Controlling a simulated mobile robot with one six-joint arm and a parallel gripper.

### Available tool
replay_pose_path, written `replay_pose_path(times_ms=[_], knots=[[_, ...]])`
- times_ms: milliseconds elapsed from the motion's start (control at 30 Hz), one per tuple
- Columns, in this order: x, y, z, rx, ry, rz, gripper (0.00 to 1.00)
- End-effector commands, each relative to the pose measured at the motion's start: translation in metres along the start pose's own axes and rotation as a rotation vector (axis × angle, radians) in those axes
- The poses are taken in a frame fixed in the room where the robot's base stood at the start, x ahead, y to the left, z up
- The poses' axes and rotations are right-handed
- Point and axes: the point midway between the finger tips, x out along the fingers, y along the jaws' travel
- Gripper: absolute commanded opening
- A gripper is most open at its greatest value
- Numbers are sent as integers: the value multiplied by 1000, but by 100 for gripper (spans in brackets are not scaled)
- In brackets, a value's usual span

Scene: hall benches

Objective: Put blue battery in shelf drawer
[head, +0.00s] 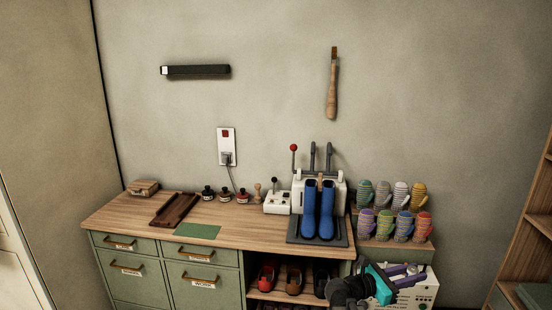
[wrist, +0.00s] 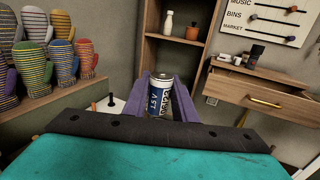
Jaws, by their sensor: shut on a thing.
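My gripper (wrist: 165,90) has purple fingers and is shut on the battery (wrist: 158,102), which is upright in the wrist view with a blue and white label reading 1.5V. In the head view my gripper (head: 420,274) is at the bottom right, in front of the bench's right end; the battery cannot be made out there. A wooden drawer front (wrist: 240,95) with a brass handle (wrist: 265,103) is at the right of the wrist view, beyond and right of the battery. I cannot tell how far it is open. A wooden shelf (wrist: 207,48) stands behind the battery.
The shelf holds a white bottle (wrist: 168,22) and a plant pot (wrist: 192,33). Small items (wrist: 222,57) stand above the drawer. Striped mittens (head: 403,227) stand on a bench-end rack. Blue boots (head: 318,210) stand on the bench (head: 130,212). The shelf's edge (head: 538,205) is far right.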

Motion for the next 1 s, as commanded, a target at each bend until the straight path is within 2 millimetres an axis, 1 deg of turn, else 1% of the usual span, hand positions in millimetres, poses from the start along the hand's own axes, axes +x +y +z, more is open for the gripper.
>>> replay_pose_path(times_ms=[33, 200, 500, 667, 800, 1000], knots=[[-12, 8, -1, -1, -1, 24, 0], [-49, 30, -4, -2, -1, 94, 0], [-118, 62, -10, -1, -1, 219, 0], [-156, 75, -14, 0, -1, 286, 0], [-190, 85, -17, -1, -1, 346, 0], [-233, 94, -21, -2, -1, 422, 0]])
